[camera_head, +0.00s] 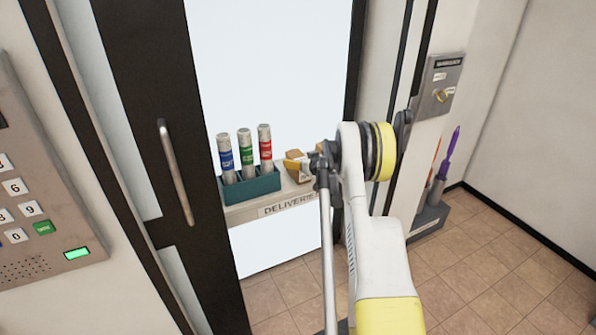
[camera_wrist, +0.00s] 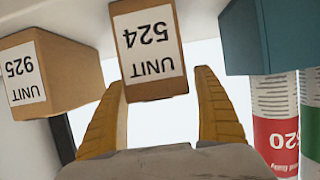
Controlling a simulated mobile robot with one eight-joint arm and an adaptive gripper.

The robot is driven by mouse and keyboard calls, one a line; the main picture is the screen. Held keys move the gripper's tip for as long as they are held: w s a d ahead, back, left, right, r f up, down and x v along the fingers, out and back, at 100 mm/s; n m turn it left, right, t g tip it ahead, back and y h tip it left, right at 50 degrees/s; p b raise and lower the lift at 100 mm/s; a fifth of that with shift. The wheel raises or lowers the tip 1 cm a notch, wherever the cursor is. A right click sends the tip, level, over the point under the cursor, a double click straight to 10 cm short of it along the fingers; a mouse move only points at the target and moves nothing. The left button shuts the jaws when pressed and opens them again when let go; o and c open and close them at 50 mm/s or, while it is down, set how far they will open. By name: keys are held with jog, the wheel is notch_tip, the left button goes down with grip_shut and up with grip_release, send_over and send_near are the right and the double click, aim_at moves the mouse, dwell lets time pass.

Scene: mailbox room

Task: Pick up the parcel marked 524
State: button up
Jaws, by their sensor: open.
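The parcel marked UNIT 524 (camera_wrist: 148,50) is a brown box with a white label, upside down in the wrist view at top centre. My gripper (camera_wrist: 161,80) is open, its two yellow-orange fingers on either side of the parcel's near end in that view. There is a visible gap on the right; whether the left finger touches it I cannot tell. In the head view my gripper is at the deliveries shelf (camera_head: 240,212), largely hidden by my own wrist. A small brown box shows there, but its label is unreadable.
A second parcel, UNIT 925 (camera_wrist: 60,75), sits close to the left in the wrist view. A teal rack (camera_head: 251,187) holds blue, green and red (camera_head: 265,145) tubes beside the gripper. A door handle (camera_head: 175,172) and keypad (camera_head: 35,190) are at left.

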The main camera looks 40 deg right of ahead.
jog(key=shift+w+d+f, duration=0.1)
jog(key=shift+w+f, duration=0.05)
jog(key=shift+w, duration=0.35)
jog(key=shift+c, duration=0.3)
jog(key=c, duration=1.5)
jog(key=shift+o, duration=0.2)
